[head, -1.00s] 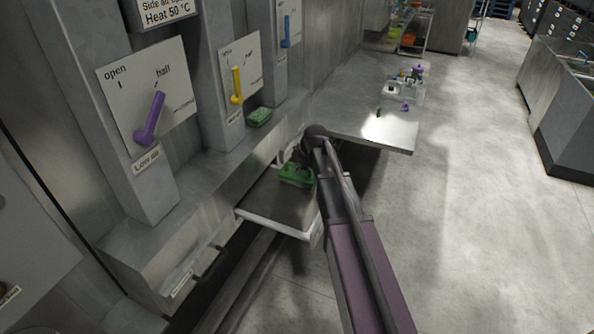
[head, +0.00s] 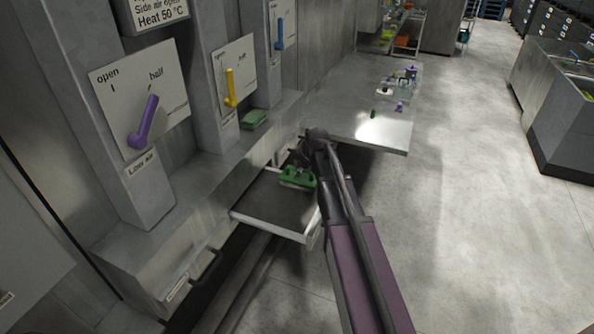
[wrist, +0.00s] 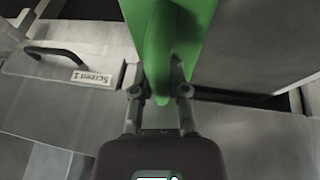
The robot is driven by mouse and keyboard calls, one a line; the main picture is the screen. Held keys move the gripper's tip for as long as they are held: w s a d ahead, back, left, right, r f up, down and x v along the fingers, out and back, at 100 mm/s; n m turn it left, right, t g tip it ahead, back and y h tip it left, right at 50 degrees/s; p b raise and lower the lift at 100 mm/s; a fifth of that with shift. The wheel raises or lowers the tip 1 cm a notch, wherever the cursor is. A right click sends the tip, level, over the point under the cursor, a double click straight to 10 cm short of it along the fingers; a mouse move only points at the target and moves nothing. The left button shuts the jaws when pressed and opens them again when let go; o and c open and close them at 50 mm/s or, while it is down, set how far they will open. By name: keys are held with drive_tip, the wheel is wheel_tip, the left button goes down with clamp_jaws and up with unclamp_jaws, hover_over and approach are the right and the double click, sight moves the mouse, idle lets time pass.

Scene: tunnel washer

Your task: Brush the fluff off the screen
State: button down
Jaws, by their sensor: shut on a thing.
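My gripper (wrist: 159,92) is shut on the handle of a green brush (wrist: 170,35) in the wrist view. In the head view the green brush (head: 297,178) is low over the far part of the pulled-out screen (head: 265,205), a dark flat panel with a pale rim. I cannot tell whether its bristles touch the screen. The screen's dark surface (wrist: 255,50) also shows at right in the wrist view. No fluff can be made out on it; my arm and the brush hide part of it.
A front with a black handle (wrist: 58,52) and a label reading "Screen 1" lies left of the brush in the wrist view. A green pad (head: 254,118) lies on the ledge below the yellow lever (head: 230,88). A metal table (head: 350,115) with small items stands beyond.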

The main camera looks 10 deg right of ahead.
sight(292, 182)
drive_tip(key=shift+s, duration=0.2)
drive_tip(key=shift+s+a, duration=1)
drive_tip(key=shift+s, duration=0.25)
drive_tip(key=shift+s+a, duration=0.1)
drive_tip(key=shift+s+a+f, duration=0.1)
drive_tip(key=shift+s+a, duration=0.4)
drive_tip(key=shift+s, duration=0.2)
drive_tip(key=shift+s+a, duration=0.45)
drive_tip(key=shift+s, duration=0.25)
drive_tip(key=shift+s, duration=0.1)
drive_tip(key=shift+s+a, duration=1.05)
drive_tip(key=shift+s, duration=0.2)
